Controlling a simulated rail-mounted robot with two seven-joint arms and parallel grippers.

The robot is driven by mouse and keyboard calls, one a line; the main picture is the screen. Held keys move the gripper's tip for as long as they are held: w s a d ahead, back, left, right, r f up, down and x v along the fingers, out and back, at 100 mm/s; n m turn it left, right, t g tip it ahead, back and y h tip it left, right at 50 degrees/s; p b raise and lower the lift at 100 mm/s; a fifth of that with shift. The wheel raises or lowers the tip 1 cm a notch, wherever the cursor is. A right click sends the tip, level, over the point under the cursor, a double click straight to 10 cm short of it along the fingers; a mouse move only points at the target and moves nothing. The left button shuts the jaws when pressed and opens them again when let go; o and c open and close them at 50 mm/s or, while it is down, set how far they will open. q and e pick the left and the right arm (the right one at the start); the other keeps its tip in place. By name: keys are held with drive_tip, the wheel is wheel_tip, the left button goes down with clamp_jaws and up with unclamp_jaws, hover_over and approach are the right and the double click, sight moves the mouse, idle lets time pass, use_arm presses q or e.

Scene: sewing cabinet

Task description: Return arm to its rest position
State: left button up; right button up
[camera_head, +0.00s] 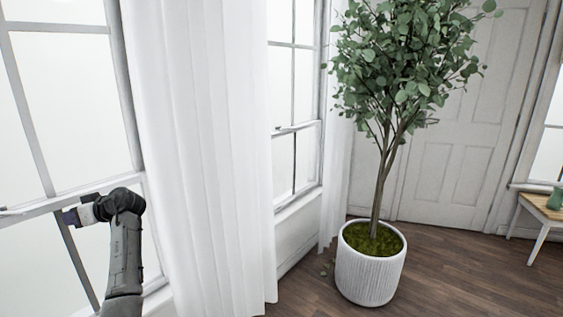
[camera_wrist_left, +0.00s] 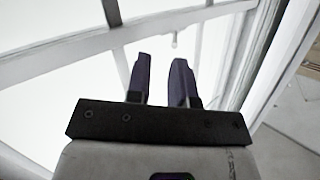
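My left arm (camera_head: 125,255) rises from the bottom left of the head view and bends left at the wrist. Its gripper (camera_head: 70,217) points at the window (camera_head: 75,110), close to the sash rail. In the left wrist view the two purple fingers of my left gripper (camera_wrist_left: 162,82) stand apart with a gap between them. Nothing shows between them. Window bars lie beyond the fingertips; whether they touch the glass I cannot tell. My right arm and gripper are not in view.
A white curtain (camera_head: 200,150) hangs just right of my left arm. A potted tree (camera_head: 370,265) stands on the wooden floor (camera_head: 450,270) in front of a white door (camera_head: 455,150). A small wooden table (camera_head: 541,208) is at the right edge. The floor between is clear.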

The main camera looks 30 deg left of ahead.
use_arm(q)
drive_tip(key=w+d+r+m+t+p, duration=0.1)
drive_tip(key=w+d+r+m+t, duration=0.4)
drive_tip(key=d+t, duration=0.25)
drive_tip(key=w+d+r+m+t+p, duration=0.1)
drive_tip(key=w+d+r+m+t, duration=0.4)
drive_tip(key=d, duration=0.4)
drive_tip(key=d+f+m+t+h+p, duration=0.2)
drive_tip(key=d+f+m+t+h, duration=0.25)
drive_tip(key=d, duration=0.65)
drive_tip(key=d+f+m+t+h+p, duration=0.25)
drive_tip(key=d+f+m, duration=0.25)
drive_tip(key=d, duration=0.7)
drive_tip(key=s+d+f+m+g+h+p, duration=0.25)
drive_tip(key=s+d+f+h+p, duration=0.25)
drive_tip(key=s+d+f, duration=0.65)
drive_tip(key=s+d+f+m+g+h+p, duration=0.1)
drive_tip(key=s+d+f+g+p, duration=0.2)
drive_tip(key=s+f, duration=0.45)
drive_tip(key=s+d+f+g+p, duration=0.2)
drive_tip(key=s+d+f+g, duration=0.15)
drive_tip(key=s, duration=0.75)
wheel_tip(320, 180, up, 38)
drive_tip(key=p, duration=3.7)
drive_tip(key=shift+a+f+t+p, duration=0.2)
drive_tip(key=shift+a+t+p, duration=0.15)
drive_tip(key=shift+a+p, duration=0.05)
